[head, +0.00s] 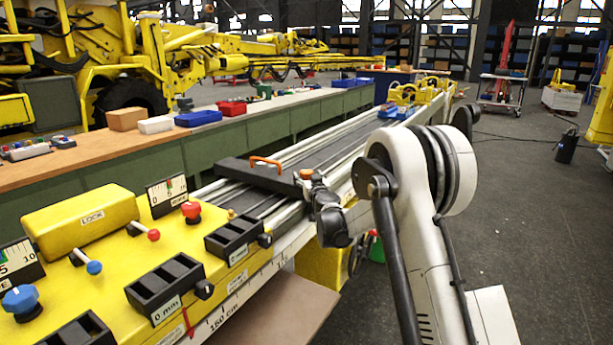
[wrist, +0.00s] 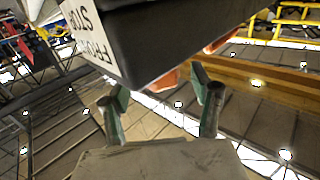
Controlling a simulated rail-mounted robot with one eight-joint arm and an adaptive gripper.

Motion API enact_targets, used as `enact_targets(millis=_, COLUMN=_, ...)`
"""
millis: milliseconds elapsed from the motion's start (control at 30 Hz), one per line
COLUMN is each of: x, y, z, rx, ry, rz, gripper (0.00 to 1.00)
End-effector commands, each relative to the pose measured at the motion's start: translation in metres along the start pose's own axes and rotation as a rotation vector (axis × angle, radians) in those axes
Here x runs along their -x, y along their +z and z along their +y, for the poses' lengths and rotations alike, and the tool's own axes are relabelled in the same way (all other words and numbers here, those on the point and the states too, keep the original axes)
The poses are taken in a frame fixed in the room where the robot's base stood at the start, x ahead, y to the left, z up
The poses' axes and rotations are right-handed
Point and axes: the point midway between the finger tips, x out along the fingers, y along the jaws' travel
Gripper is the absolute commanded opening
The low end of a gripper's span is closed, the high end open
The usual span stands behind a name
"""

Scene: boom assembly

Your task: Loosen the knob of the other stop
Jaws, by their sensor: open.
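A black stop (head: 245,174) lies across the long rails, with an orange handle (head: 266,162) on top. An orange knob (head: 306,173) is at its right end, beside my gripper (head: 313,184). In the wrist view the black stop (wrist: 185,38) fills the top, with a white label (wrist: 88,30) that seems to read "FRONT STOP". My gripper (wrist: 160,100) is open there, its two fingers apart below the stop. An orange part (wrist: 163,82), apparently the knob, shows between the fingertips, partly hidden by the stop. I cannot tell whether the fingers touch it.
A yellow panel (head: 100,245) with knobs, levers and black slotted blocks stands at the near left. A long workbench (head: 110,155) with bins runs behind the rails. Yellow fixtures (head: 415,92) sit at the far rail end. The floor at right (head: 530,210) is mostly clear.

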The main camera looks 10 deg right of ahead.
Motion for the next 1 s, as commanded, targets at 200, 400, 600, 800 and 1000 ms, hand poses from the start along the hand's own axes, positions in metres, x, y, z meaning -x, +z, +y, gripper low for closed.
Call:
enact_targets(millis=200, x=-0.020, y=0.000, z=0.000, rx=0.000, ry=0.000, rz=0.000, gripper=0.60)
enact_targets(millis=400, x=-0.023, y=0.000, z=0.000, rx=0.000, ry=0.000, rz=0.000, gripper=0.60)
enact_targets(millis=600, x=-0.023, y=0.000, z=0.000, rx=0.000, ry=0.000, rz=0.000, gripper=0.53)
enact_targets(millis=800, x=-0.023, y=0.000, z=0.000, rx=0.000, ry=0.000, rz=0.000, gripper=0.26)
enact_targets(millis=1000, x=-0.023, y=0.000, z=0.000, rx=0.000, ry=-0.001, rz=0.000, gripper=0.11)
